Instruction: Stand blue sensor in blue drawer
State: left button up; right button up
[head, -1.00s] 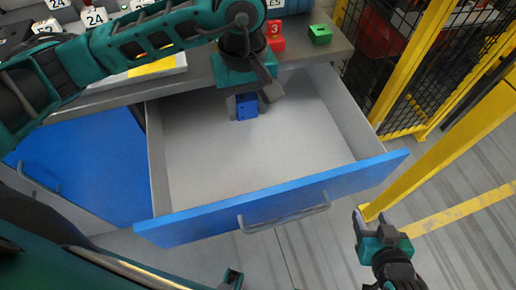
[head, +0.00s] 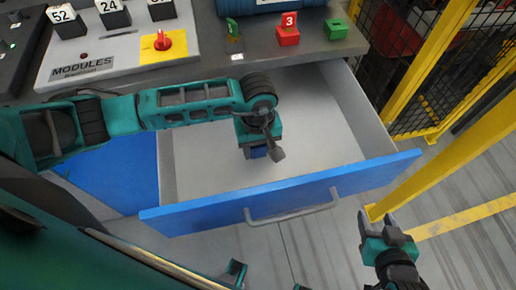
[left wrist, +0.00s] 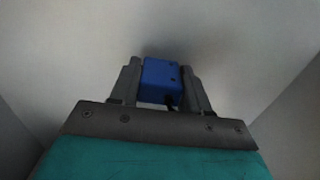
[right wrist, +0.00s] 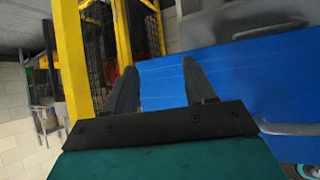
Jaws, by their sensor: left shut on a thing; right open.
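The blue sensor (left wrist: 160,80) is a small blue block, held between both fingers of my left gripper (left wrist: 158,88) in the left wrist view. In the head view the sensor (head: 258,153) shows only partly below my left gripper (head: 262,150), inside the open blue drawer (head: 290,198). I cannot tell whether it touches the drawer's grey floor. The drawer has a blue front with a grey handle. My right gripper (head: 378,228) is open and empty, outside the drawer to the right; its fingers also show in the right wrist view (right wrist: 158,88).
A red block marked 3 (head: 288,36) and a green block (head: 336,29) stand on the counter behind the drawer. A grey modules panel (head: 110,65) is at the back left. Yellow posts and a mesh fence (head: 440,70) stand at the right.

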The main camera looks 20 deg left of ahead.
pick_arm(q)
jog(key=shift+f, duration=0.7)
jog(key=shift+f+b, duration=0.2)
jog(key=shift+b, duration=0.1)
jog(key=o, duration=1.1)
jog(key=shift+c, duration=0.2)
jog(key=shift+r, duration=0.1)
notch_tip(320, 180, up, 12)
jog(key=shift+r+p, duration=0.15)
jog(key=shift+p, duration=0.3)
